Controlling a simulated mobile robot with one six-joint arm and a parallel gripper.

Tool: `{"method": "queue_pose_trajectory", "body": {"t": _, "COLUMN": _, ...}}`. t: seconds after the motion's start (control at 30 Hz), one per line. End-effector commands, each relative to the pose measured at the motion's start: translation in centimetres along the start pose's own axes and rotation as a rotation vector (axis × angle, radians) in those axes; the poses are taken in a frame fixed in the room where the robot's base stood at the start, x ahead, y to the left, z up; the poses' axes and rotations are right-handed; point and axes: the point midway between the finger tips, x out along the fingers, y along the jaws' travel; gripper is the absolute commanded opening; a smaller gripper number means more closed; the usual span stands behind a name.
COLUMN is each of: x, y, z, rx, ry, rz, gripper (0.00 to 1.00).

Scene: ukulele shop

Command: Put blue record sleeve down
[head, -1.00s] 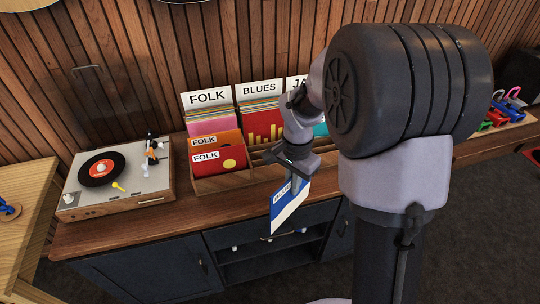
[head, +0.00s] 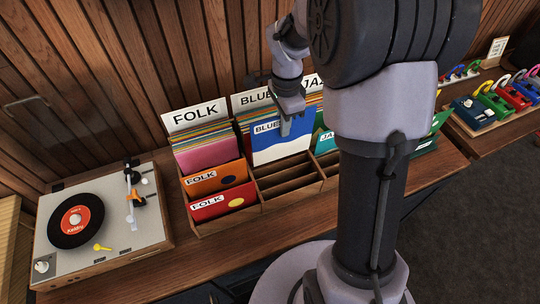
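The other finger is hidden. The BLUES divider card (head: 252,100) is partly covered by my gripper.
Orange (head: 213,179) and red (head: 222,202) FOLK sleeves fill the left column's front slots. The middle column's front slots are empty. My arm hides much of the JAZZ column on the right. A turntable (head: 100,262) stands left; a tray of coloured items (head: 500,112) is far right.

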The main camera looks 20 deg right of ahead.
Motion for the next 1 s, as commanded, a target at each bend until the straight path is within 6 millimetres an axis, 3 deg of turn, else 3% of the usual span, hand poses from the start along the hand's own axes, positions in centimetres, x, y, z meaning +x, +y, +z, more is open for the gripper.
{"method": "queue_pose_trajectory", "body": {"t": 0.47, "x": 9.7, "y": 0.1, "z": 0.0, "rx": 0.0, "ry": 0.0, "rz": 0.002, "gripper": 0.0}}
{"method": "queue_pose_trajectory", "body": {"t": 1.0, "x": 10.8, "y": 0.0, "z": 0.0, "rx": 0.0, "ry": 0.0, "rz": 0.0, "gripper": 0.0}}
